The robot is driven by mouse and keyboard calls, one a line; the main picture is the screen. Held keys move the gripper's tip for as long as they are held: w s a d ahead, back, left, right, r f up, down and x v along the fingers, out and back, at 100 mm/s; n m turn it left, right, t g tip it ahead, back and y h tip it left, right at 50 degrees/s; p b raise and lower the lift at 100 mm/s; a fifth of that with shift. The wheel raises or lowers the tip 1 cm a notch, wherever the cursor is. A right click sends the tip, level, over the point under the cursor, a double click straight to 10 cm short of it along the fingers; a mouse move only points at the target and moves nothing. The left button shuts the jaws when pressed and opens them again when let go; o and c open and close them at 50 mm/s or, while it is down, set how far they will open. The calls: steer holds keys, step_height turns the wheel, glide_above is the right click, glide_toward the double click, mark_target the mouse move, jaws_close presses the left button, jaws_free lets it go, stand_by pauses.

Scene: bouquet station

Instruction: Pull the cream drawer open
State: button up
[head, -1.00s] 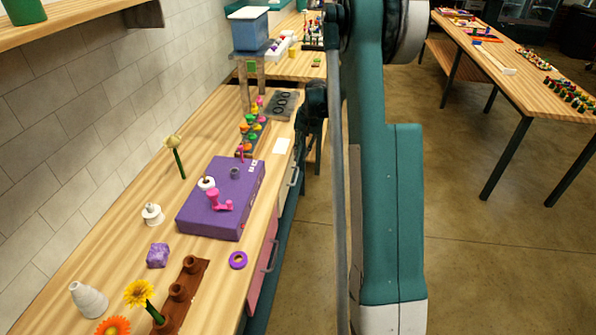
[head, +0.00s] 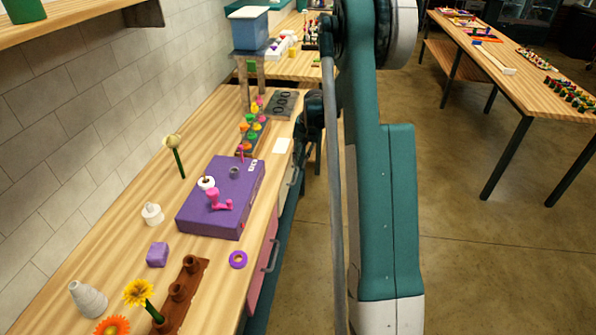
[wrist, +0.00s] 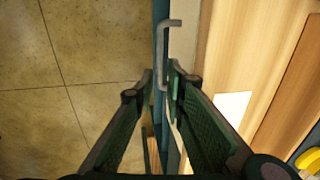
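The cream drawer (head: 286,190) is a pale front under the counter edge, beyond the pink drawer, and looks flush with the cabinet. Its grey bar handle (wrist: 162,45) stands out from the front in the wrist view. My gripper (wrist: 160,70) is open, with one finger on each side of the near part of the handle. The fingertips are close to the bar; I cannot tell whether either touches it. In the head view my arm partly hides this area and the fingers are hard to make out.
The pink drawer (head: 262,278) with its own handle is nearer. The wooden counter (head: 110,245) holds a purple box (head: 225,200), a purple ring (head: 238,259), flowers and a white card (head: 281,146). The floor (head: 470,260) right of the cabinet is clear.

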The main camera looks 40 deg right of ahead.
mark_target(297, 173)
steer(key=shift+w+a+f+b, duration=0.1)
steer(key=shift+f, duration=0.75)
steer(key=shift+w+a+f+b, duration=0.1)
steer(key=shift+w+a+f, duration=0.05)
steer(key=shift+f, duration=0.75)
steer(key=shift+w+a+f+b, duration=0.1)
steer(key=shift+f, duration=0.75)
jaws_close()
steer(key=shift+s, duration=0.1)
steer(key=s+d+b, duration=0.2)
steer(key=s+d, duration=1.5)
steer(key=shift+s+d, duration=0.3)
steer(key=shift+d, duration=0.05)
jaws_free()
